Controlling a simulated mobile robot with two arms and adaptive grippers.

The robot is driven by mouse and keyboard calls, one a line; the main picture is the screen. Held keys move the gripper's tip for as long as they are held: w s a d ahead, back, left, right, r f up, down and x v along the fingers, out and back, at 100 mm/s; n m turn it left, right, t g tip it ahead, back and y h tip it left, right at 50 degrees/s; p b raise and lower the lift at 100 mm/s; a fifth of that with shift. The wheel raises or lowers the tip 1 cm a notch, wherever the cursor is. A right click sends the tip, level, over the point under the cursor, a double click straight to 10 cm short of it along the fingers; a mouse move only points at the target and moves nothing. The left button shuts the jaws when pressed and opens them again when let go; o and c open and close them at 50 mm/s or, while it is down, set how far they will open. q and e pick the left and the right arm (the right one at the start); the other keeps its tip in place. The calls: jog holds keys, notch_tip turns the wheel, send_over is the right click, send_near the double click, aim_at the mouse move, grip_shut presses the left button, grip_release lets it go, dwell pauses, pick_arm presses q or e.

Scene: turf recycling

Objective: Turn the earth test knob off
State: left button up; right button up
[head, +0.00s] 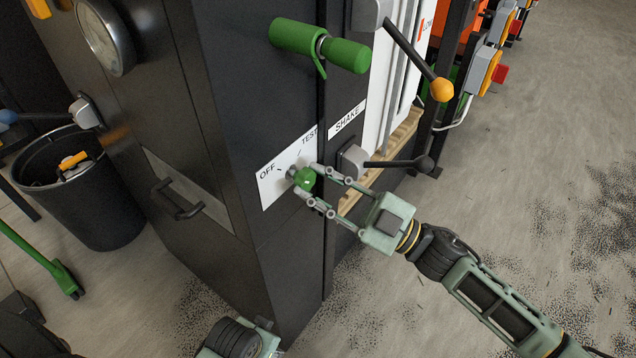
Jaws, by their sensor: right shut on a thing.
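The green earth test knob (306,180) sits on a white label plate (275,185) marked OFF and TEST, on the side of a dark cabinet. OFF is at the plate's left and TEST at its upper right. My right gripper (308,184) reaches in from the lower right and is shut on the knob, with a finger on either side. Part of the knob is hidden by the fingers, so its exact angle is hard to tell. Part of my left arm shows at the bottom edge, but its gripper fingers are not seen.
A black lever (395,164) beside the SHAKE label (347,119) is close to my right gripper. A green crank handle (320,45) juts out above. An orange-knobbed lever (420,65) is at the upper right. A black bin (85,200) stands left. The floor at right is open.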

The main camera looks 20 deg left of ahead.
jog(key=shift+w+r, duration=0.2)
jog(key=shift+r, duration=0.2)
jog(key=o, duration=1.1)
jog(key=shift+c, duration=0.2)
jog(key=shift+s+f, duration=0.1)
jog(key=shift+f, duration=0.05)
jog(key=v, duration=1.2)
